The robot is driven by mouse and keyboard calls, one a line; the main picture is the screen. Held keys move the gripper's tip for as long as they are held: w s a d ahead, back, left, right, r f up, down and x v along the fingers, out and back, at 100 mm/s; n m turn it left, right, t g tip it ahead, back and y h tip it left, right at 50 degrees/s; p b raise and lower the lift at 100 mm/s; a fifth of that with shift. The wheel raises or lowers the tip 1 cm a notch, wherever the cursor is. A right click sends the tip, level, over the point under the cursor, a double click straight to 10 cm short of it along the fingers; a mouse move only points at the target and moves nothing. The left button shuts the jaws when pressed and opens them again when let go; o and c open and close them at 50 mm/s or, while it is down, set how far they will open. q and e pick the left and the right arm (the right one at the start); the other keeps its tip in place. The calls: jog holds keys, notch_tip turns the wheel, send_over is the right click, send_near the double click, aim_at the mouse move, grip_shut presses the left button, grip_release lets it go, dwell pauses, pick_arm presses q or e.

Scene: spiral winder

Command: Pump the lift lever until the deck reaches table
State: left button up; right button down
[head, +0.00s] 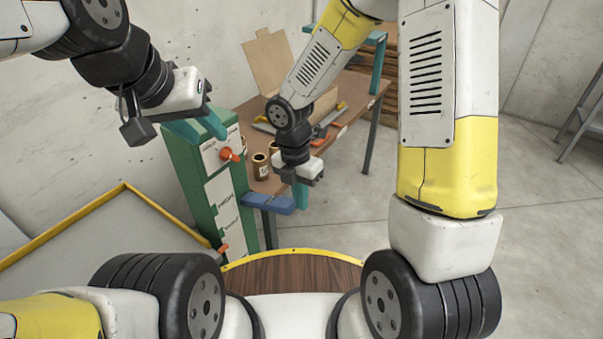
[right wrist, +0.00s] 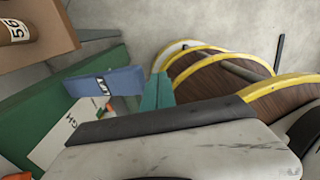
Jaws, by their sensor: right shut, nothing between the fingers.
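The lift lever's blue paddle (head: 262,202) sticks out from the green cabinet (head: 192,178). The right wrist view shows the word LIFT on the paddle (right wrist: 90,84). My right gripper (head: 301,195) is shut and empty at the paddle's outer end. Its teal fingertips (right wrist: 158,92) are just right of the paddle in the wrist view; I cannot tell whether they touch. My left gripper (head: 203,127) appears open and empty above the cabinet top. The table (head: 345,93) stands behind the cabinet. A grey, yellow-edged platform (head: 100,245), possibly the deck, lies low at left.
Small brown cans (head: 261,166), tools and an open cardboard box (head: 270,60) are on the table. A metal rack (head: 585,115) stands at far right. The floor at right is clear.

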jog(key=shift+s+d+r, duration=0.1)
jog(key=shift+d+r, duration=0.05)
jog(key=shift+r, duration=0.85)
dwell(0.4)
